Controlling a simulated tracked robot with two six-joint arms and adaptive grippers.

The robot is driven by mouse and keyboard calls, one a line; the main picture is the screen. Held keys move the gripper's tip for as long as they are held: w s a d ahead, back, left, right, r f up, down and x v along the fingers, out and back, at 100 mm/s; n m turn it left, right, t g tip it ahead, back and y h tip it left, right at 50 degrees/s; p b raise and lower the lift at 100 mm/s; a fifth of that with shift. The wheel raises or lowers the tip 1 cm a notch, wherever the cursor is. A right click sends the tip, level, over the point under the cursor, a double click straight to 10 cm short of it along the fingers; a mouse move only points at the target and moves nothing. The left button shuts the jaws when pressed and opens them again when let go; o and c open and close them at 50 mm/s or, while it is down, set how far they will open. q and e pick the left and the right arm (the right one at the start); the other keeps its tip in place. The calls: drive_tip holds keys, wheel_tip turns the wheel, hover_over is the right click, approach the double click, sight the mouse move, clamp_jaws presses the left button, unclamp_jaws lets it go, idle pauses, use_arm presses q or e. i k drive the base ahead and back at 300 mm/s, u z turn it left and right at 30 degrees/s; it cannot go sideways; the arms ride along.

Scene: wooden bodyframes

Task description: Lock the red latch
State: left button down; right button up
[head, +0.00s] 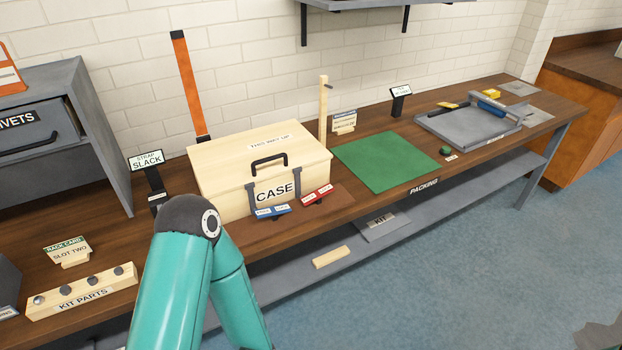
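The pale wooden case (225,192) stands closed on the bench, with a dark handle and two grey straps down its front. The red latch (317,194) is a small red plate with white lettering at the lower right of the case front. A dark piece shows at its lower edge; its lock position is too small to tell. A similar blue latch (272,211) sits to its left. A bent teal arm of mine rises in front of the case's left side. Neither of my grippers can be made out.
A green mat (386,161) lies right of the case, beside a wooden post (323,110). A grey tray (468,124) with tools is farther right. A "STRAP SLACK" sign (147,160) and a grey cabinet (60,130) stand left. A kit parts block (82,292) is at front left.

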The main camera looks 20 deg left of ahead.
sight(321, 192)
drive_tip(key=z, duration=0.05)
drive_tip(key=i, duration=1)
drive_tip(key=u, duration=0.05)
